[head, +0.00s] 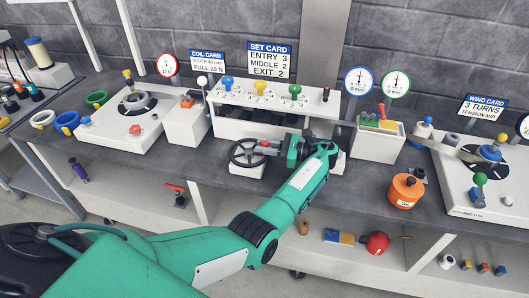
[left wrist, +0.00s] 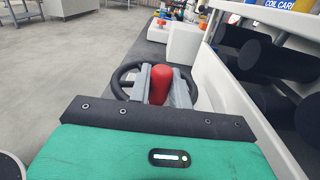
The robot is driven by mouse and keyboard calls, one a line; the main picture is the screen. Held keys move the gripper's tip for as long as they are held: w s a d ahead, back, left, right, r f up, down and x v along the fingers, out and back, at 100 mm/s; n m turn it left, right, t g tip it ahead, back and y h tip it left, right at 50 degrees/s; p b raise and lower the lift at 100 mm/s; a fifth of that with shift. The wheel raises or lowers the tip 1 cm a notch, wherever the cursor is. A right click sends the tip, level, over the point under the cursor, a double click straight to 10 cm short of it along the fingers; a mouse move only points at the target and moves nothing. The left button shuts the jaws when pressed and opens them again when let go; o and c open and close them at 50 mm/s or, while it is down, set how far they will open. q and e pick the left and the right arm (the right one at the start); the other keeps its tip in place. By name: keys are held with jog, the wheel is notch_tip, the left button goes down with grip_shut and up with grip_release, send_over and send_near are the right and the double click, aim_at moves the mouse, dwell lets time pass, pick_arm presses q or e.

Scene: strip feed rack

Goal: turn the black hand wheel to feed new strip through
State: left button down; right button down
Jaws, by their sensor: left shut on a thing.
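The black hand wheel (head: 238,160) stands on a white block at the front of the rack, in the middle of the head view. Its rim (left wrist: 120,78) also shows behind the fingers in the left wrist view. The wheel's red handle (left wrist: 160,84) sits between the grey fingers of my left gripper (head: 271,147), which is shut on it. The left gripper reaches the wheel from its right side in the head view. The strip rack (head: 326,106) stands just behind, with blue, yellow and green knobs on top. My right gripper is in neither view.
A set card (head: 270,57) reads entry 3, middle 2, exit 2. A white box (head: 187,124) and a turntable unit (head: 113,133) stand left. A grey-white bin (head: 372,142) and an orange canister (head: 405,190) stand right. Bare bench lies left of the wheel.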

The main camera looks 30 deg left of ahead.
pick_arm(q)
jog(key=shift+w+n+g, duration=0.2)
jog(key=shift+n+g, duration=0.1)
jog(key=shift+g, duration=0.1)
jog(key=shift+a, duration=0.1)
jog(key=c, duration=1.3)
grip_release()
jog(key=shift+r, duration=0.1)
notch_tip(320, 180, up, 20)
jog(key=shift+f, duration=0.1)
jog(key=shift+c, duration=0.2)
